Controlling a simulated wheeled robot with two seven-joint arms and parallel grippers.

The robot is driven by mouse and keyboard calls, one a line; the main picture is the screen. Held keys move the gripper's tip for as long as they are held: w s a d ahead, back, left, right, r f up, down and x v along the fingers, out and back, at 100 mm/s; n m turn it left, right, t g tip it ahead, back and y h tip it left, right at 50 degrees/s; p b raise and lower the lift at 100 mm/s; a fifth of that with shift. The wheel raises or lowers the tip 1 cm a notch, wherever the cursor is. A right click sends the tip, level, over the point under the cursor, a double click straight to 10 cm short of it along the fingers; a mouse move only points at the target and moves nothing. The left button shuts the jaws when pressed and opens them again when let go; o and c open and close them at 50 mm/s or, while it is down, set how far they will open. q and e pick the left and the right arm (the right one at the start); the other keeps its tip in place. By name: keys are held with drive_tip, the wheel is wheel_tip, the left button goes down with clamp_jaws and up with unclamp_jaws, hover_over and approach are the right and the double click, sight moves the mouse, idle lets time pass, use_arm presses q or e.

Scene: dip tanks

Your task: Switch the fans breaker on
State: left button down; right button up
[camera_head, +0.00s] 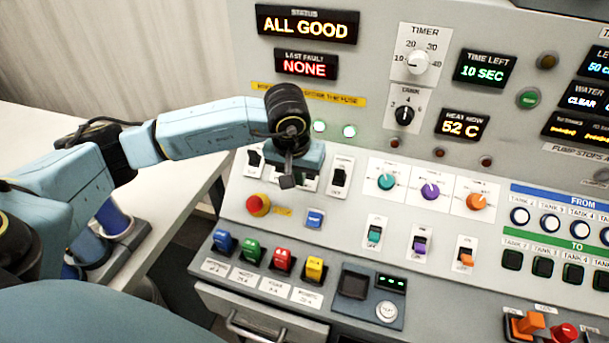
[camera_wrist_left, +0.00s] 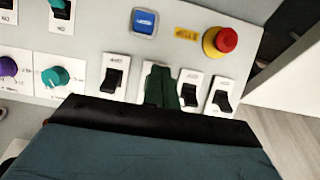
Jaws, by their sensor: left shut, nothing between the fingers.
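A row of black rocker breakers on white plates sits on the sloped grey panel. In the head view, the rightmost breaker (camera_head: 340,177) and leftmost breaker (camera_head: 254,158) show; my left gripper (camera_head: 287,181) partly covers those between. In the left wrist view, breakers show on the far left (camera_wrist_left: 113,76), right of the fingers (camera_wrist_left: 189,93) and at the far right (camera_wrist_left: 222,98). The shut, empty fingers (camera_wrist_left: 160,86) cover most of another breaker's plate. Contact cannot be told. The labels are too blurred to tell which is the fans breaker. My right gripper is not in view.
Close to the breakers are a red emergency knob (camera_head: 258,205), a blue button (camera_head: 315,218) and a teal dial (camera_head: 386,181). Coloured switches (camera_head: 283,260) line the lower ledge. The status display (camera_head: 306,25) reads ALL GOOD; the fault display (camera_head: 305,66) reads NONE.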

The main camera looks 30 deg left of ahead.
use_arm(q)
drive_tip(key=p+v, duration=0.3)
drive_tip(key=v, duration=0.3)
drive_tip(key=shift+s+d, duration=0.1)
drive_tip(key=shift+s, duration=0.05)
idle(0.5)
